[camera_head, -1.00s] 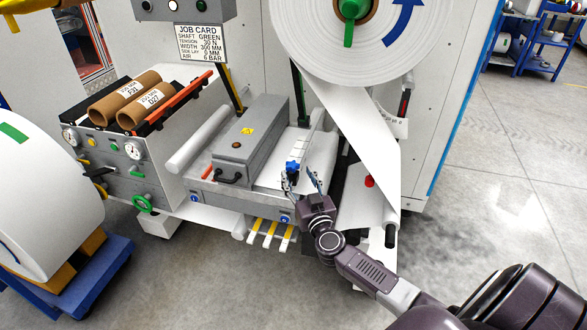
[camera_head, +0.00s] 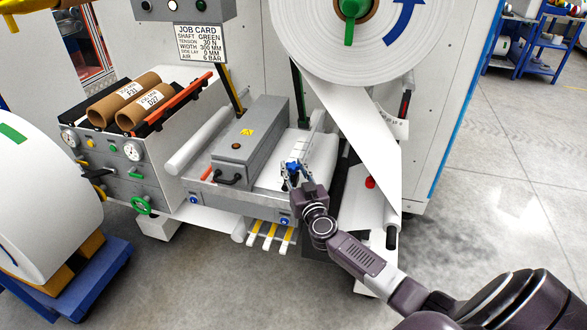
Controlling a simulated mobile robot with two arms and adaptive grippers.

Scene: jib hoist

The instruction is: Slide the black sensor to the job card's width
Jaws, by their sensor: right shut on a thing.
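The job card (camera_head: 199,44) hangs on the grey control box at the top and reads width 300 MM. The black sensor (camera_head: 291,179) with a blue knob (camera_head: 293,166) on top sits at the front of the machine table, beside a pale scale strip (camera_head: 303,146). My right gripper (camera_head: 292,172) is shut on the sensor, with a finger on each side of it. The fingers hide much of its body, and the exact scale reading is too small to make out. My left gripper is out of view.
A grey box with a handle (camera_head: 247,142) stands left of the sensor. A white web (camera_head: 360,130) slopes down from the large roll (camera_head: 300,40) on the right. Yellow and white strips (camera_head: 270,236) hang below the table. Open floor lies at the right.

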